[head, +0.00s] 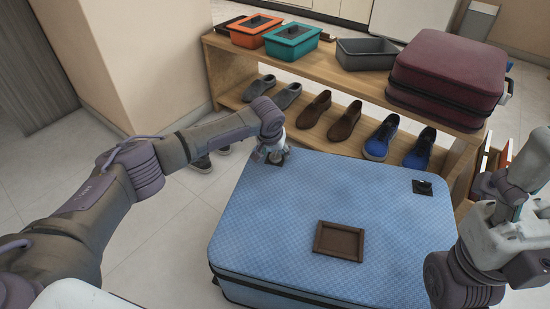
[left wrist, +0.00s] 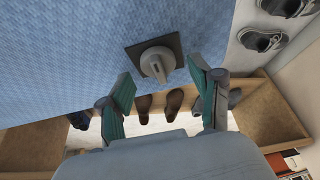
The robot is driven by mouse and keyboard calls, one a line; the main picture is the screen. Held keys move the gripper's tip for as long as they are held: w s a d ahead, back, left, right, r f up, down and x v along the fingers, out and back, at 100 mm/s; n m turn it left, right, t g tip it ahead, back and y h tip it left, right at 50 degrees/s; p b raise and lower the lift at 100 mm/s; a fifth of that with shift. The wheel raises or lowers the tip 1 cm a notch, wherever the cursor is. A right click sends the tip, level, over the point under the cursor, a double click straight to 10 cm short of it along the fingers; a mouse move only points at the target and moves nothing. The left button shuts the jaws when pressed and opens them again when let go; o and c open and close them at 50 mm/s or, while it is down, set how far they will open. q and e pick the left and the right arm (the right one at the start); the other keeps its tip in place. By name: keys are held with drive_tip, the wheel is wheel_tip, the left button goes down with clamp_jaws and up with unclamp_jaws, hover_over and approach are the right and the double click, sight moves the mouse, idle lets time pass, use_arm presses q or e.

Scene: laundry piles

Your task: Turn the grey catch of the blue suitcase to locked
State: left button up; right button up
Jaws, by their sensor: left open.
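The blue suitcase (head: 290,215) lies flat with its checked lid up. The grey catch (left wrist: 157,64) is a round knob with a raised bar on a dark square plate; the bar points toward my gripper in the left wrist view. In the head view it sits at the suitcase's far left corner, largely hidden by my left gripper (head: 276,153). In the left wrist view my left gripper (left wrist: 164,92) is open, with its green-padded fingers spread on either side just short of the knob. My right gripper (head: 505,190) seems to show at the right edge, its fingers unclear.
A brown tray-like frame (head: 340,241) and a small black fitting (head: 422,187) are on the lid. Behind stands a wooden shelf (head: 330,72) with shoes, an orange box (head: 256,31), a teal box (head: 292,40), a grey bin (head: 366,53) and a maroon suitcase (head: 450,65).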

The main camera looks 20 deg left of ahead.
use_arm(q)
drive_tip(key=shift+w+f, duration=0.15)
drive_tip(key=shift+f, duration=0.2)
drive_tip(key=shift+c, duration=0.2)
